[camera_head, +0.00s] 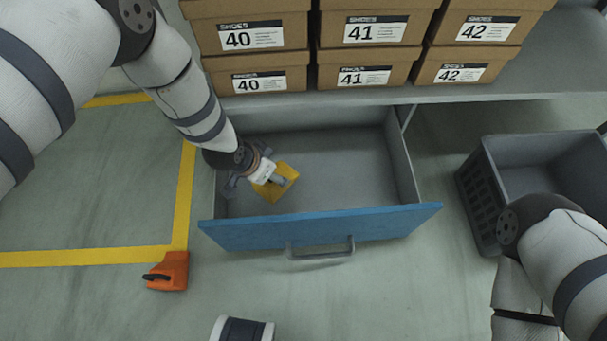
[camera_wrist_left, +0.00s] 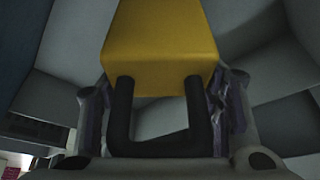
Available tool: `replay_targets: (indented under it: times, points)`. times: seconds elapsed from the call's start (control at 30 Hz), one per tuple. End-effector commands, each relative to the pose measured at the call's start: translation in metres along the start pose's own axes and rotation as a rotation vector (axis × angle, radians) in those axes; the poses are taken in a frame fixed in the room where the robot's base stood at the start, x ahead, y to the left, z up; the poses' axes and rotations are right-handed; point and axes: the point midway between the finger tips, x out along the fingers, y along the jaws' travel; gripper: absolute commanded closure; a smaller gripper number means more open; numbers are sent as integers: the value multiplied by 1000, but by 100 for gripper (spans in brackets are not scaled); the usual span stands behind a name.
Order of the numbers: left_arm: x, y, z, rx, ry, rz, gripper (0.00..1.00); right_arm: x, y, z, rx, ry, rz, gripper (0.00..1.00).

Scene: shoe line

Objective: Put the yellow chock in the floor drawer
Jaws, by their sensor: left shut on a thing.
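The yellow chock (camera_head: 283,181) is in my left gripper (camera_head: 259,184), inside the outline of the open floor drawer (camera_head: 360,163) near its front left. In the left wrist view the chock (camera_wrist_left: 160,40) shows large, with its black handle (camera_wrist_left: 160,148) between the fingers of my left gripper (camera_wrist_left: 162,110). The gripper is shut on it. I cannot tell whether the chock touches the drawer bottom. The drawer is grey inside with a blue front (camera_head: 320,228) and a grey handle, and is pulled out. My right arm shows at the right; its gripper is out of view.
An orange chock (camera_head: 170,272) with a black handle lies on the floor by the yellow floor line (camera_head: 184,195). A grey crate (camera_head: 482,190) stands right of the drawer. Shoe boxes (camera_head: 362,52) sit on the shelf (camera_head: 480,94) above the drawer.

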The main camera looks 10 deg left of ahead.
Motion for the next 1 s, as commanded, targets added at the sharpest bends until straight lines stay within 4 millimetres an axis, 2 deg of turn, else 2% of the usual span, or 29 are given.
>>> replay_targets:
  times: [0.1, 0.43, 0.47, 0.5, 0.77, 0.8, 0.9, 1.0]
  points:
    - [29, 1, 14, -2, -6, 3, 89, 13, 0, -3, -3, -30, 1, 60]
    - [86, 1, 36, -1, -4, 2, 89, 34, 2, -8, -10, -86, 5, 60]
    - [88, 0, 37, -1, -3, 1, 89, 34, 2, -8, -10, -88, 5, 60]
    - [88, 0, 36, 0, -1, 1, 95, 34, 2, -8, -10, -88, 6, 60]
    - [87, 0, 35, 0, 0, 0, 95, 34, 2, -7, -10, -89, 6, 60]
    - [88, 0, 36, 0, -2, 0, 40, 34, 2, -7, -10, -89, 6, 60]
    - [87, 0, 36, 0, -1, 0, 22, 34, 2, -7, -10, -89, 6, 60]
    - [87, 0, 36, 0, -1, 0, 22, 34, 2, -7, -10, -88, 6, 60]
